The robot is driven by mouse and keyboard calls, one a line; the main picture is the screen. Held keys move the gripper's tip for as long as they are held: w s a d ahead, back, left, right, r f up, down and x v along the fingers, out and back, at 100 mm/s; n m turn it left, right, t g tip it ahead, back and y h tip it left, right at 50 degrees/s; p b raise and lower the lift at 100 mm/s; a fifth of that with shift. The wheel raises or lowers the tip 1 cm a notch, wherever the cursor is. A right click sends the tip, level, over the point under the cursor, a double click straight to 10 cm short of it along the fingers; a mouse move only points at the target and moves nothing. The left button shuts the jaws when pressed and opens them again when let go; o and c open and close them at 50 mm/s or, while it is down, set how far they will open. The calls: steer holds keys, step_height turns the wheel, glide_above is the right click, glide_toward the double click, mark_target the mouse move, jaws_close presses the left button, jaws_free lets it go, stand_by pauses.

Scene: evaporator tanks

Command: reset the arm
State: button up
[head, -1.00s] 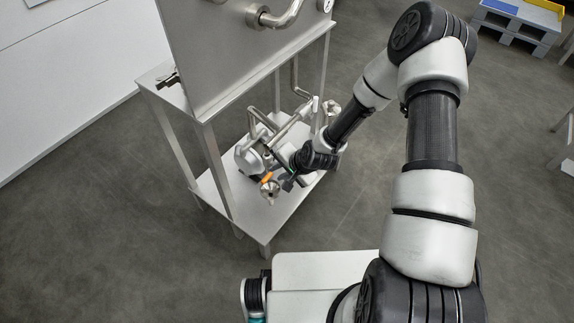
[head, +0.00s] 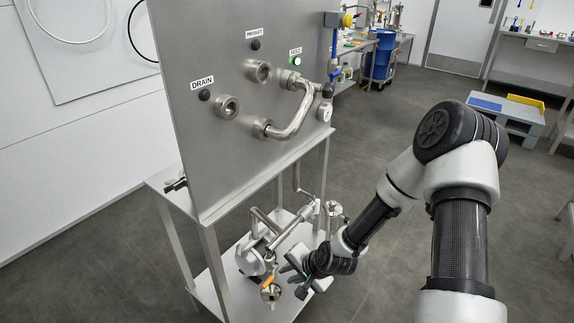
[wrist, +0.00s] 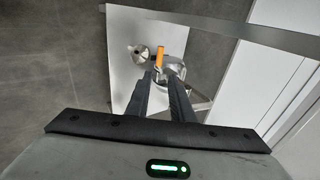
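My gripper (head: 298,280) is low at the front of the steel stand, at the end of my arm, which reaches in from the right. In the wrist view its two dark fingers (wrist: 162,76) stand apart with a gap and nothing held between them. A valve with an orange handle (head: 267,283) is just left of my gripper, apart from it. In the wrist view the orange handle (wrist: 159,57) shows beyond the fingertips. The fingertips are small and partly hidden in the head view.
A steel panel (head: 215,60) with DRAIN, PRODUCT and FEED ports rises from the stand; a bent pipe (head: 295,115) sits at FEED, whose light is green. Pipework and the lower shelf (head: 225,292) are beside my gripper. Open floor (head: 370,130) lies behind my arm.

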steer(key=s+d+r+n+h, duration=0.15)
steer(key=d+r, duration=0.25)
steer(key=r, duration=0.4)
steer(key=d+r+n+h, duration=0.2)
steer(key=d+r, duration=0.1)
steer(key=r, duration=0.5)
steer(key=s+d+r+n+h, duration=0.15)
steer(key=d+r, duration=0.25)
steer(key=r, duration=0.4)
steer(key=s+d+r+n+t, duration=0.1)
steer(key=s+d+r+n, duration=0.15)
steer(key=s+r, duration=1.5)
step_height(320, 180, up, 15)
steer(key=p, duration=1.6)
steer(key=shift+a, duration=0.45)
steer(key=shift+f+n, duration=0.1)
steer(key=shift+n, duration=0.15)
